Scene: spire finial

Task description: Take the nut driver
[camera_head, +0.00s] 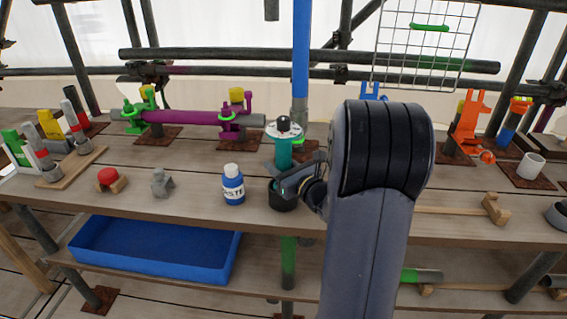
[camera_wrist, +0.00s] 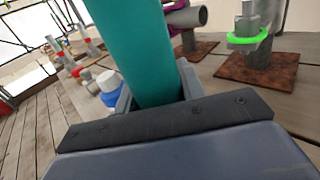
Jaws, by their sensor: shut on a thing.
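The nut driver appears to be the upright teal handle (camera_head: 283,153) in the middle of the head view. Its lower part is at a short black cup (camera_head: 281,196) on the plank bench; whether it is inside the cup is hidden. My gripper (camera_head: 290,180) reaches in from the right, around the handle just above the cup. In the wrist view, the teal handle (camera_wrist: 133,50) fills the space between my jaws (camera_wrist: 155,95), and they are shut on it. A black knob and pale disc show at its top in the head view.
A blue-and-white bottle (camera_head: 233,186) stands just left of the cup. A grey block (camera_head: 161,183) and a red-topped piece (camera_head: 110,179) are farther left. A blue tray (camera_head: 155,252) is on the lower shelf. A blue upright pole (camera_head: 301,60) rises behind the handle.

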